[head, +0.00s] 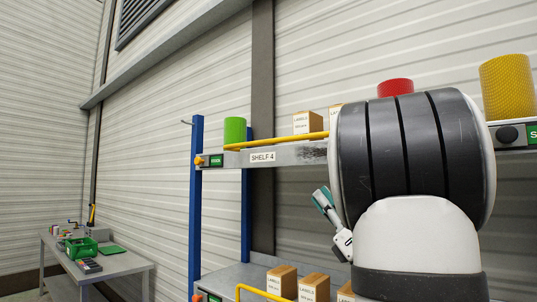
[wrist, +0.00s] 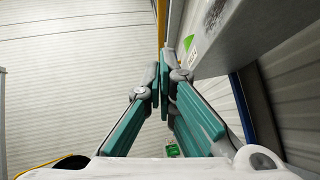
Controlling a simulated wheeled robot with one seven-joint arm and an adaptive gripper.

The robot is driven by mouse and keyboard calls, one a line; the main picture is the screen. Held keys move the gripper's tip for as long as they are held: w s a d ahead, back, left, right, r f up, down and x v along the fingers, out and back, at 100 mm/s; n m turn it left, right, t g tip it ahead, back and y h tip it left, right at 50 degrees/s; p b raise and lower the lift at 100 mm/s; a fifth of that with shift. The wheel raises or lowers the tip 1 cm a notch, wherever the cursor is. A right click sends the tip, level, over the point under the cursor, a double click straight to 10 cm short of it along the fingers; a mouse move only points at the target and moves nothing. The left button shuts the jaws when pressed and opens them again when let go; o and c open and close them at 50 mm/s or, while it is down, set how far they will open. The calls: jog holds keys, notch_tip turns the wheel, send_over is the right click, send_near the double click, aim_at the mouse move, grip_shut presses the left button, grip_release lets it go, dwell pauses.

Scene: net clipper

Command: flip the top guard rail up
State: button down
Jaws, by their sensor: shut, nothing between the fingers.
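The yellow top guard rail (head: 275,141) lies low along the front edge of the upper shelf, labelled SHELF 4 (head: 262,157). Its right part is hidden behind my arm. My gripper (head: 319,191) has teal fingers and hangs below and in front of that shelf, apart from the rail in the head view. In the wrist view my gripper (wrist: 161,75) has its fingertips together with nothing between them. A yellow bar (wrist: 161,22), which looks like the top rail, shows beyond the fingertips, beside the grey shelf edge (wrist: 235,38). I cannot tell the distance to it.
A green cylinder (head: 235,130), a red cylinder (head: 395,87) and labelled boxes (head: 307,123) stand on the upper shelf. A lower yellow rail (head: 262,293) and more boxes (head: 282,280) are below. A blue post (head: 196,200) bounds the rack's left. A side table (head: 115,262) stands far left.

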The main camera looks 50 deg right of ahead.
dwell(0.3)
jog(key=p, duration=0.6)
send_near(289, 140)
jog(key=w+f+x, duration=0.1)
jog(key=x, duration=0.2)
jog(key=shift+d+r, duration=0.15)
jog(key=shift+r, duration=0.8)
jog(key=shift+w+m+h+b, duration=0.15)
jog(key=shift+m+h+b, duration=0.3)
jog(key=shift+b, duration=0.65)
jog(key=shift+r, duration=0.15)
